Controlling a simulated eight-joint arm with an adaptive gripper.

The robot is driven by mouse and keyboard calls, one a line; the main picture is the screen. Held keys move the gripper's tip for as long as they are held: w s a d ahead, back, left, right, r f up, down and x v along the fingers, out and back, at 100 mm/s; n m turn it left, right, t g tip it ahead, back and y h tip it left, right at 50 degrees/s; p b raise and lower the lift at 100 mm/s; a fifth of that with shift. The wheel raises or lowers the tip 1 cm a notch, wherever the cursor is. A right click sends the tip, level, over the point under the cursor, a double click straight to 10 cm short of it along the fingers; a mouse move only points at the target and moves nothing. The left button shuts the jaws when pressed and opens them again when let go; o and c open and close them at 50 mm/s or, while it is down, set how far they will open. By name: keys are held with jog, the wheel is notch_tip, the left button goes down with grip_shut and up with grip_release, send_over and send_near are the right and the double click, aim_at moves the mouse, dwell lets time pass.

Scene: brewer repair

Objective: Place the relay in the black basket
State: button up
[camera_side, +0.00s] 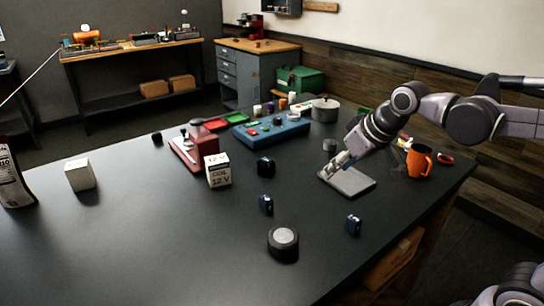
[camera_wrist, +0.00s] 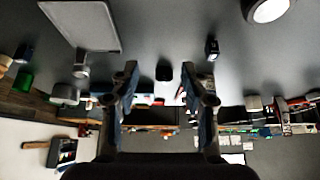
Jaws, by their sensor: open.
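My gripper (camera_side: 340,163) is over the grey flat tray (camera_side: 352,182) on the right of the dark table. In the wrist view my gripper (camera_wrist: 160,85) has its two fingers spread wide with nothing between them. The relay may be one of these; I cannot tell which. No basket can be made out clearly in either view.
A round black part with a grey top (camera_side: 283,240) stands at the front. A white box marked 12 V (camera_side: 217,170), a red device (camera_side: 203,143) and a blue panel (camera_side: 272,131) stand behind. An orange mug (camera_side: 419,160) is right of my gripper.

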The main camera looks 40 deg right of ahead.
jog(key=shift+t, duration=0.4)
jog(key=s+f, duration=0.2)
jog(key=s, duration=0.1)
jog(key=s+f, duration=0.2)
jog(key=s, duration=0.1)
jog(key=s+f, duration=0.2)
jog(key=s, duration=0.1)
jog(key=shift+d, duration=0.15)
